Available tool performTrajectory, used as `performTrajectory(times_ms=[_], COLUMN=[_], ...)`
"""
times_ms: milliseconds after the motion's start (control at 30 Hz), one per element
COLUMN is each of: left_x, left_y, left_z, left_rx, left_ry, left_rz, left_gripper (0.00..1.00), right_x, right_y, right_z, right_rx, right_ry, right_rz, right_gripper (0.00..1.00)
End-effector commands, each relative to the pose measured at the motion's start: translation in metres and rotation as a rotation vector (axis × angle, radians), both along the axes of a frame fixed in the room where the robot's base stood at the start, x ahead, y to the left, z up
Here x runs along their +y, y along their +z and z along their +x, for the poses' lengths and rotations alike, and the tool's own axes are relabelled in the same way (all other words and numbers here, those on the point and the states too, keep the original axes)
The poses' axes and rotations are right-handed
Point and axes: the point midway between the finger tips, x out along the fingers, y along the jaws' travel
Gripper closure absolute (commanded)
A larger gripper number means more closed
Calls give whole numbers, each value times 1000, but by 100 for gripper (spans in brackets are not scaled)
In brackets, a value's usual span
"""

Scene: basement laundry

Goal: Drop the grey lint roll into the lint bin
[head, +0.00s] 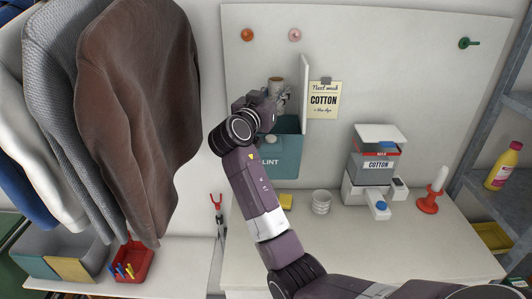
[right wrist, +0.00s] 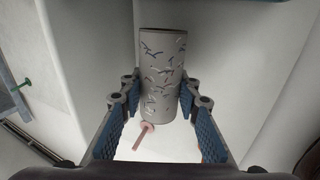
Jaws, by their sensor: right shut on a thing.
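The grey lint roll (right wrist: 161,75) is a short cylinder with raised dark and light flecks, held between the two blue-padded fingers in the right wrist view. In the head view, its brownish-grey end (head: 276,85) shows at my right gripper (head: 281,97). My right gripper is shut on the roll, above the lint bin. The lint bin (head: 285,160) is a teal box marked LINT against the white back panel. A white upright flap (head: 304,90) stands over its right side. My right arm hides part of the bin's front and opening. My left gripper is not in view.
A yellow COTTON note (head: 324,100) hangs right of the flap. Hanging clothes (head: 140,110) fill the left. A red candle holder (head: 429,200) is at right.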

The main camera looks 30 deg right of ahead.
Motion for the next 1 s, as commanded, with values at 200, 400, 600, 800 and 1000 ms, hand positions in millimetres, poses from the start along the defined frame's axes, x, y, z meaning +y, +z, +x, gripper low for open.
performTrajectory(times_ms=[200,400,600,800,1000], left_x=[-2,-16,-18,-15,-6], left_y=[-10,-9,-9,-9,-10], left_z=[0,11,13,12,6], left_rx=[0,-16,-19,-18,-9], left_ry=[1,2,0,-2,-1], left_rz=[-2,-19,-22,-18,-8], left_gripper=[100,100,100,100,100], right_x=[0,0,0,0,1], right_y=[-23,-25,-25,-25,-26], right_z=[0,0,0,0,-1], right_rx=[2,-1,0,0,1], right_ry=[0,0,0,0,0], right_rz=[-1,-1,0,0,1], right_gripper=[87,87,59,50,50])
